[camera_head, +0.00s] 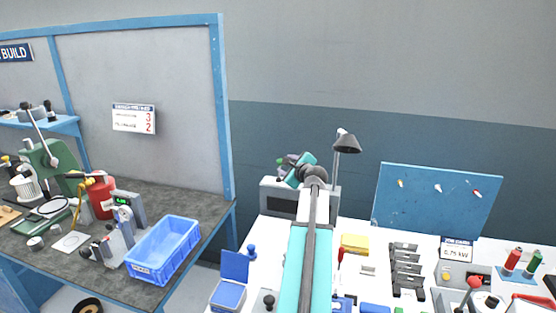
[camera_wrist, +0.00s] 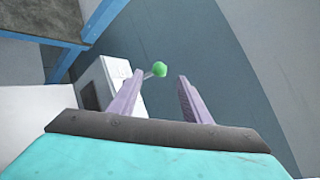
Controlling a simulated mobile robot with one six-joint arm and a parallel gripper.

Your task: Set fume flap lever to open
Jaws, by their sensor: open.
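The fume flap lever shows in the wrist view as a thin pale rod with a round green knob (camera_wrist: 160,69). It sticks out from the side of a pale grey box (camera_wrist: 116,69) with a dark front panel. My gripper (camera_wrist: 160,78) is open, its two purple fingers apart. In this picture the knob appears between the fingertips, nearer the left finger; I cannot tell whether it touches. In the head view the box (camera_head: 269,209) stands at the back of the white bench, with my arm in front of part of it. The lever is hard to make out there.
A desk lamp (camera_head: 347,143) stands just right of my wrist. A blue pegboard (camera_head: 440,205) is at the back right. A blue bin (camera_head: 163,250) sits on the dark bench at left. Black holders (camera_head: 405,268) and a yellow block (camera_head: 355,244) lie right of my arm.

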